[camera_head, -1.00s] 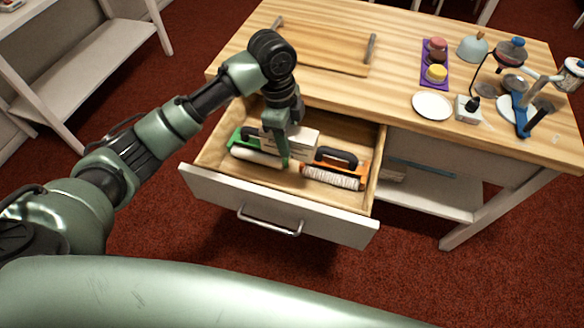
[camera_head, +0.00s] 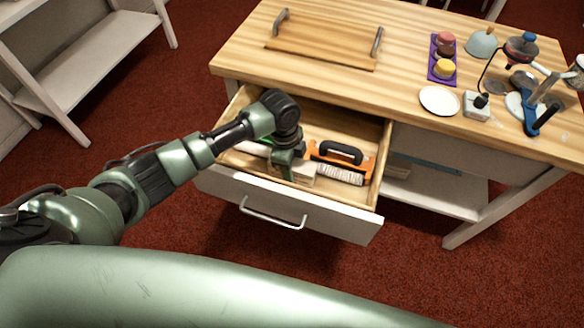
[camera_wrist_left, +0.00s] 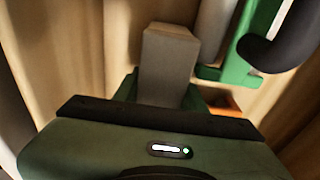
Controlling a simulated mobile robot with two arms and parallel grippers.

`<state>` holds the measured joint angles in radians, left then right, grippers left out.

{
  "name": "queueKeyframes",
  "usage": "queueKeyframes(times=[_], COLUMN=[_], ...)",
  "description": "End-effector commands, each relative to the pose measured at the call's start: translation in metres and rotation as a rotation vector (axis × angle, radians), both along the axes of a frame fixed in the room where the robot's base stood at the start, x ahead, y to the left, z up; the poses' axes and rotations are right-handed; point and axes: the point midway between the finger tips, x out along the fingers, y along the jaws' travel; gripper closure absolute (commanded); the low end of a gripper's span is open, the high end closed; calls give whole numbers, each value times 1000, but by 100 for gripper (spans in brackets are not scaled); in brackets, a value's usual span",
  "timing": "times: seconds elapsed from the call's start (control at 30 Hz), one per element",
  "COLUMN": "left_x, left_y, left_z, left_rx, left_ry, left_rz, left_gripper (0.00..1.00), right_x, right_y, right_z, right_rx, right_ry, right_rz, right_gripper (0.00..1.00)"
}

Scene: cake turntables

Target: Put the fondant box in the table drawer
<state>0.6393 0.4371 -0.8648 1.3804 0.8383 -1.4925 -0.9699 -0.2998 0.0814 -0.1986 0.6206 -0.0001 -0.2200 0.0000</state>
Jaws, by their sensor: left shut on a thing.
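The fondant box (camera_head: 302,172), a pale whitish box, is inside the open table drawer (camera_head: 335,218), mostly behind my left gripper (camera_head: 283,168). My left gripper reaches down into the drawer and is shut on the box. In the left wrist view the box (camera_wrist_left: 168,58) sticks out beyond the gripper over the wooden drawer floor. Whether the box touches the floor cannot be told. My right gripper is not in view.
An orange tool with a black handle (camera_head: 341,152) lies in the drawer right of the box. A green tool (camera_wrist_left: 262,25) lies there too, mostly hidden in the head view. A tray (camera_head: 320,47) and plate (camera_head: 439,100) are on the tabletop.

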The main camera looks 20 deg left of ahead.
Motion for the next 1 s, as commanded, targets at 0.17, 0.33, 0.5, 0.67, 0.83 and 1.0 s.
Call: queueKeyframes(times=[0.17, 0.33, 0.5, 0.67, 0.83, 1.0], left_x=[1, 0, 0, 0, 1, 2], left_y=[-1, 0, 0, 0, 1, 4], left_z=[1, -2, -1, -1, 8, 40], left_rx=[-2, -1, -1, -1, 0, -1], left_ry=[-4, -1, -1, -1, -3, -6], left_rz=[-1, -1, -1, -1, 0, -1], left_gripper=[100, 54, 37, 37, 37, 37], right_x=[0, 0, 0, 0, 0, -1], right_y=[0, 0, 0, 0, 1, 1], right_z=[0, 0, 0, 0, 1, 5], right_rx=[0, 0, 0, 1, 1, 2], right_ry=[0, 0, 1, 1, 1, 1], right_rz=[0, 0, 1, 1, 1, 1], right_gripper=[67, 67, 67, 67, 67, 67])
